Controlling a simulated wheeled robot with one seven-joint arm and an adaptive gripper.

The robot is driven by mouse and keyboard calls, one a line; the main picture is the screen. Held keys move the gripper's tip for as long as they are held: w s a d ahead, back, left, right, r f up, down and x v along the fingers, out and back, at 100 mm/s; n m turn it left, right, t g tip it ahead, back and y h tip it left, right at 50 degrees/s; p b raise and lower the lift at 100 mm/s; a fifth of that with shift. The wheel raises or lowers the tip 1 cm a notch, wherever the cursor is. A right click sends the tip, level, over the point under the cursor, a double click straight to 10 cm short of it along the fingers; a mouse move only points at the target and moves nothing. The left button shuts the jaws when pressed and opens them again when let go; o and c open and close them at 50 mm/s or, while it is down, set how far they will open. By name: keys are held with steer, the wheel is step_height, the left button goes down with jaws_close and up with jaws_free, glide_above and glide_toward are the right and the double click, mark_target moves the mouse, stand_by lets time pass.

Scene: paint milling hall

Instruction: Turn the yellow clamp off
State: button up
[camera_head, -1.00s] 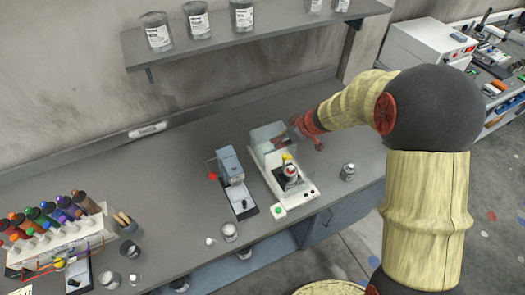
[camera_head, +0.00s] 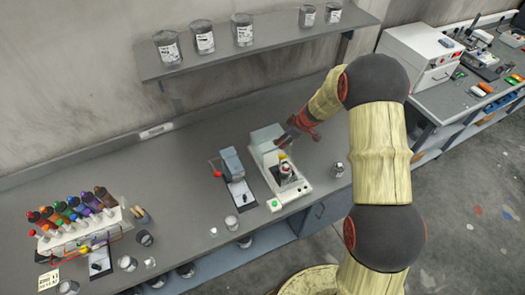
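The yellow clamp (camera_head: 283,156) is a small yellow piece at the top of a jar-like container (camera_head: 286,172) with some red on it. The container stands on a white bench machine (camera_head: 300,189) with a clear cover (camera_head: 266,138) at its back. My gripper (camera_head: 291,137), dark and red, is just behind and above the clamp, beside the clear cover. A small gap seems to show between gripper and clamp, but contact is too small to judge. I cannot make out whether its fingers are open or shut.
A grey device with a red knob (camera_head: 233,165) stands left of the machine. A small metal jar (camera_head: 337,169) stands to its right. A rack of coloured bottles (camera_head: 85,222) is at the far left. A shelf (camera_head: 265,43) with cans hangs above. Bench space behind the devices is clear.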

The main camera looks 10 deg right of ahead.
mark_target(281, 155)
steer(key=s+d+g+p, duration=0.1)
steer(key=s+d+p, duration=0.2)
steer(key=p, duration=0.5)
steer(key=shift+m, duration=0.3)
steer(key=x, duration=0.6)
steer(key=b+x, duration=0.1)
steer(key=x, duration=0.5)
steer(key=shift+w+d+f, duration=0.15)
steer(key=shift+w+f, duration=0.05)
steer(key=shift+f, duration=0.05)
steer(key=m+b, duration=0.2)
steer(key=b, duration=0.2)
steer(key=shift+s+f+m+t+h+b, duration=0.1)
steer(key=shift+m+t+h+b, duration=0.2)
steer(key=shift+m+h, duration=0.1)
steer(key=m+b, duration=0.1)
steer(key=b, duration=0.2)
steer(key=shift+h, duration=0.3)
steer(key=shift+m+t+b, duration=0.3)
steer(key=shift+m+b, duration=0.05)
steer(key=shift+m, duration=0.05)
